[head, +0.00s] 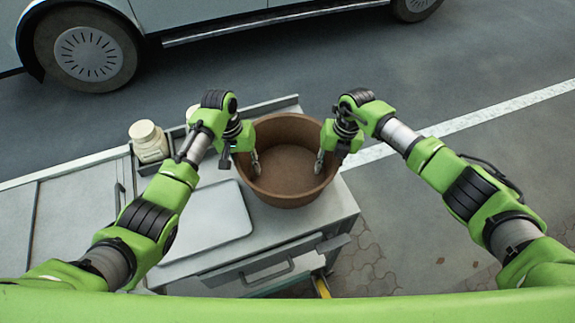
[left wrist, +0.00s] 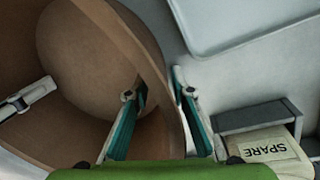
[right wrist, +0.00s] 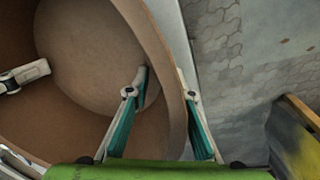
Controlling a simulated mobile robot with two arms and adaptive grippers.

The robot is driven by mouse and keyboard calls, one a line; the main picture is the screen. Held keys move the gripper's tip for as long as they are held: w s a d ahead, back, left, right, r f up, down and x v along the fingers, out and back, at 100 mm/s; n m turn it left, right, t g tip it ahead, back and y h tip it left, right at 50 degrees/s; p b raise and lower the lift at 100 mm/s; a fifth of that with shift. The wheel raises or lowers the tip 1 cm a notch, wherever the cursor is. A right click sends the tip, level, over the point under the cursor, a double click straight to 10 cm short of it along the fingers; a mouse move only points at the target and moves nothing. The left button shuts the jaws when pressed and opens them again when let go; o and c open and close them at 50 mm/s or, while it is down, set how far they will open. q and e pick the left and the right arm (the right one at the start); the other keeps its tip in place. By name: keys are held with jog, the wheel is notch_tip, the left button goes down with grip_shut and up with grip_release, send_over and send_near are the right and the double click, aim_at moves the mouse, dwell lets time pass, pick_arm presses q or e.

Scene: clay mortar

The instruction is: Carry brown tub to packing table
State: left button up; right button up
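The brown tub (head: 288,195), round and open-topped, stands upright on a grey workbench (head: 325,215); it looks empty apart from finger ends inside it. My left gripper (head: 241,161) straddles its left rim, one finger inside and one outside. My right gripper (head: 330,157) straddles its right rim the same way. Both look open, with space between the inner fingers and the wall. The wall also passes between the fingers in the left wrist view (left wrist: 150,60) and the right wrist view (right wrist: 155,45). Contact with the wall is unclear. I cannot identify a packing table.
A flat pale tray or lid (head: 212,222) lies left of the tub. A pale jar (head: 149,140) stands in a dark holder at the bench's left; a block marked SPARE (left wrist: 270,150) shows nearby. A drawer (head: 275,272) protrudes at the front. A parked vehicle (head: 90,50) stands behind.

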pick_arm(q)
grip_shut()
pick_arm(e)
grip_shut()
pick_arm(q)
jog(key=shift+r, duration=0.1)
pick_arm(e)
jog(key=shift+r, duration=0.1)
